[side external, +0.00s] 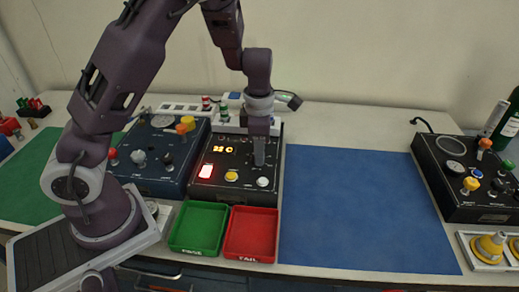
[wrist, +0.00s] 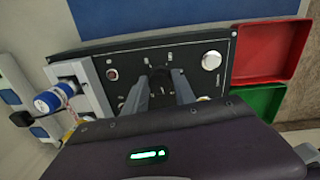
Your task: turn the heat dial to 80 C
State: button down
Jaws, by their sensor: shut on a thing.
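The black control box (side external: 240,147) stands at the table's middle, with an orange lit display (side external: 223,149) whose digits look like 32, though small. A lit red-white switch (side external: 206,171), a yellow button (side external: 231,176) and a white button (side external: 263,182) sit on its front part. My gripper (side external: 259,163) points straight down onto the right side of this box. In the wrist view my gripper (wrist: 163,84) has its two fingers close around a small dark knob, taken as the heat dial. The fingers hide most of the dial, so its pointer setting cannot be read.
A green tray (side external: 199,251) and a red tray (side external: 250,257) sit in front of the box. A blue box (side external: 150,183) with knobs stands close on its left. The blue mat (side external: 350,215) to the right is clear. Another black box (side external: 447,187) stands far right.

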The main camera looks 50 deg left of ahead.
jog(key=m, duration=0.4)
jog(key=shift+m, duration=0.3)
jog(key=m, duration=0.4)
jog(key=shift+s+m, duration=0.1)
jog(key=shift+m, duration=0.2)
jog(key=m, duration=0.4)
jog(key=shift+m+h, duration=0.3)
jog(key=m, duration=0.4)
jog(key=shift+s+a, duration=0.1)
jog(key=m, duration=0.7)
jog(key=shift+a+m, duration=0.15)
jog(key=shift+m, duration=0.25)
jog(key=m, duration=0.4)
jog(key=shift+m+g, duration=0.3)
jog(key=shift+m, duration=1.4)
